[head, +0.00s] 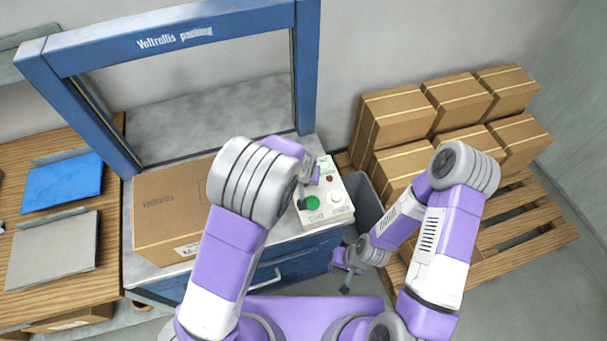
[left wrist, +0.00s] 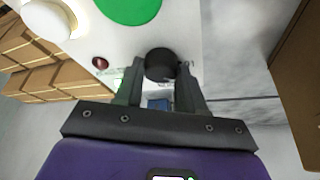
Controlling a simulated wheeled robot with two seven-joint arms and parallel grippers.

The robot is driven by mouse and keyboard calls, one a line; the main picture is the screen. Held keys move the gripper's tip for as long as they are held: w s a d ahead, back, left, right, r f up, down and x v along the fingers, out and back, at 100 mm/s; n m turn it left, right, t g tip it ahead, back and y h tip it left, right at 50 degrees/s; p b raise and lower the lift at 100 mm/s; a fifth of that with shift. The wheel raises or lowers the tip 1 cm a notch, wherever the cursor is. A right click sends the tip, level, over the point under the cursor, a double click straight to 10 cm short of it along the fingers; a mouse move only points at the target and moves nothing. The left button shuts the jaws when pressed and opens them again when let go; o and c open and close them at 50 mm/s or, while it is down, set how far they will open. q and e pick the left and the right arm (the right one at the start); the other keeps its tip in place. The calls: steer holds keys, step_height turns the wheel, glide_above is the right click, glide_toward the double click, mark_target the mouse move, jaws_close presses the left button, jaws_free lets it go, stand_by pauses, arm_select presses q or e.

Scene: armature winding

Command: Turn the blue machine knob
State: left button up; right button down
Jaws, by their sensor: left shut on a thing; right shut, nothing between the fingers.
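The blue machine (head: 170,38) has a pale control box (head: 339,185) on its right side. The box has a green button (head: 312,202), a white round button (head: 335,197) and a small red light (head: 329,179). A black knob (left wrist: 160,62) shows in the left wrist view beside the green button. My left gripper (left wrist: 160,76) is shut on this knob, one finger on each side. In the head view my left arm covers much of the left gripper and the knob. My right gripper (head: 346,284) is shut and empty, low in front of the machine.
A cardboard box (head: 165,215) lies on the machine's bed, left of my left arm. A grey bin (head: 364,205) stands right of the control box. Stacked cartons (head: 395,118) on a wooden pallet (head: 525,243) are at the right. A wooden table (head: 103,262) is at the left.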

arm_select(q)
steer(key=shift+n, duration=0.5)
steer(key=o, duration=1)
steer(key=shift+y, duration=0.3)
steer(key=p+v, duration=0.2)
steer(key=v, duration=0.5)
steer(key=shift+s+r, duration=0.15)
steer(key=shift+r, duration=0.1)
